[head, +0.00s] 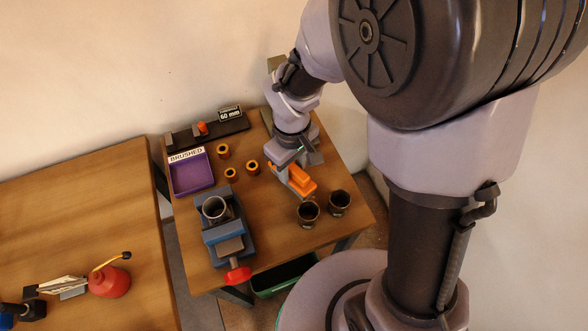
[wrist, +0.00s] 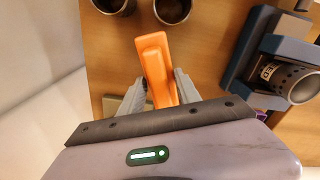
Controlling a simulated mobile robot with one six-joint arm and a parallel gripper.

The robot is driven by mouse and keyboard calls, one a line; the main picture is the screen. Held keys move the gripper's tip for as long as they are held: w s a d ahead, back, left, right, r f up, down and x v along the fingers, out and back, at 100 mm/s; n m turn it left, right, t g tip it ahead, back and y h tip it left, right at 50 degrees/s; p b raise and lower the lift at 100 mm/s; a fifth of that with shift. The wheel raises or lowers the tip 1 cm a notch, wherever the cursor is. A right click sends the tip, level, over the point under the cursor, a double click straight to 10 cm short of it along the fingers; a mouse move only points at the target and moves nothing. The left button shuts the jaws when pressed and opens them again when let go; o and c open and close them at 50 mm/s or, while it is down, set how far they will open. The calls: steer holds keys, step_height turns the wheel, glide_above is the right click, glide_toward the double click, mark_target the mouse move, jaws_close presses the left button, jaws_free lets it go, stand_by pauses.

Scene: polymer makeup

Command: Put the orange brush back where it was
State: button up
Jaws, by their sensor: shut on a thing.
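The orange brush (head: 302,180) is a blocky orange piece above the right part of the wooden table. My gripper (head: 288,174) is shut on it. In the wrist view the brush (wrist: 154,58) points up and away between the two grey fingers of my gripper (wrist: 160,84), one on each side. Its near end is hidden by my gripper body. Whether the brush touches the table is unclear. A pale flat piece (wrist: 112,104) shows partly behind the left finger; I cannot tell what it is.
Two dark cups (head: 308,213) (head: 339,202) stand near the brush. A blue vise (head: 229,240) holds a metal cup (head: 214,208). A purple tray (head: 192,190) labelled BRUSHED, several small orange-and-dark cylinders (head: 253,167) and a black 60 mm fixture (head: 225,126) sit farther left.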

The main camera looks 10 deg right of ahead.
step_height(320, 180, down, 2)
steer(key=shift+f, duration=0.2)
steer(key=shift+f+b, duration=0.15)
steer(key=shift+b, duration=0.2)
steer(key=o, duration=1.3)
